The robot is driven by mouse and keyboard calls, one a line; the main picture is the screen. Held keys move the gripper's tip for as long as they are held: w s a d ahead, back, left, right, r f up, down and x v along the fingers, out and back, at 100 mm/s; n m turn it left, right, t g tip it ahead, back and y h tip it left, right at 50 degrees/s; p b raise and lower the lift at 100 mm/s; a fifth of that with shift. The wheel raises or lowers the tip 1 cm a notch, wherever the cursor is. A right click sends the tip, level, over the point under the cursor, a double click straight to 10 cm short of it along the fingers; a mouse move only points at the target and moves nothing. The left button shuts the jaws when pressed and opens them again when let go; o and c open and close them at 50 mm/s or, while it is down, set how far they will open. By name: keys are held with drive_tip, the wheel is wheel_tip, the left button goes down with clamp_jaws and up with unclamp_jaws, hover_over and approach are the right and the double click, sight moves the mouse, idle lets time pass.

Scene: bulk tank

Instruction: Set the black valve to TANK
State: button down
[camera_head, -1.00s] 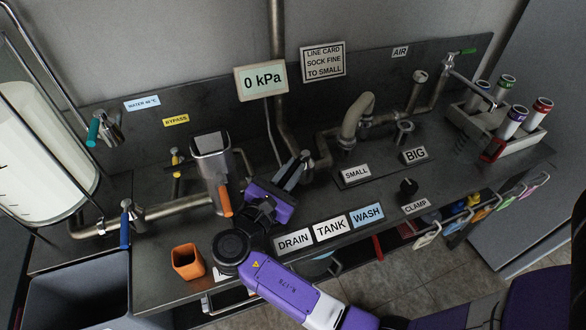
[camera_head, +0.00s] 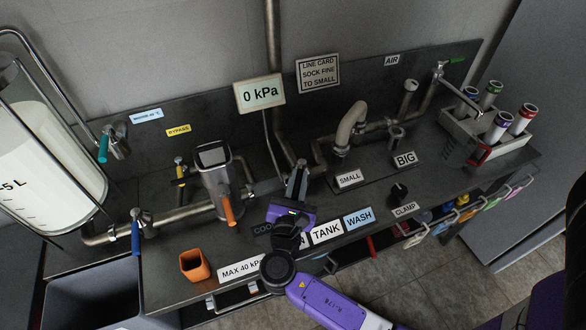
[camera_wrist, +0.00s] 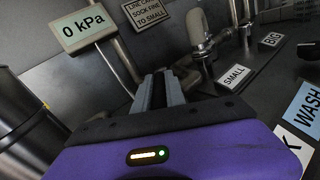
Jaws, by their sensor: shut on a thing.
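My gripper (camera_head: 299,172) is over the bench behind the label row, fingers pointing toward the back wall. In the wrist view its fingers (camera_wrist: 161,88) are close together on a narrow dark piece, which looks like the black valve's handle. The fingers and purple gripper body hide most of that valve, so its exact pointing is hard to tell. The TANK label (camera_head: 326,232) and WASH label (camera_head: 359,219) lie in front and to the right of the gripper body. The DRAIN label is mostly covered by my gripper.
The gauge (camera_head: 259,93) reads 0 kPa. An orange-handled housing (camera_head: 214,170) stands left of my gripper, and an orange cup (camera_head: 194,265) at the front left. SMALL (camera_head: 348,179) and BIG (camera_head: 405,159) ports and a black clamp knob (camera_head: 399,193) are on the right.

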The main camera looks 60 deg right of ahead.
drive_tip(key=shift+s+d+n+t+y+b, duration=0.2)
drive_tip(key=shift+s+d+n+t+y, duration=0.2)
drive_tip(key=shift+n+t+y, duration=0.75)
drive_tip(key=shift+s+d+n+t+y+b, duration=0.3)
drive_tip(key=shift+s+n+t+y, duration=0.2)
drive_tip(key=shift+n+t+y, duration=0.7)
drive_tip(key=shift+s+d+n+t+y+b, duration=0.15)
drive_tip(key=shift+s+d+n+t+y, duration=0.5)
drive_tip(key=shift+t, duration=0.8)
drive_tip(key=shift+w+a, duration=0.15)
drive_tip(key=shift+a, duration=0.05)
drive_tip(key=c, duration=1.4)
unclamp_jaws()
drive_tip(key=shift+b+v, duration=1.05)
drive_tip(key=shift+v, duration=2.85)
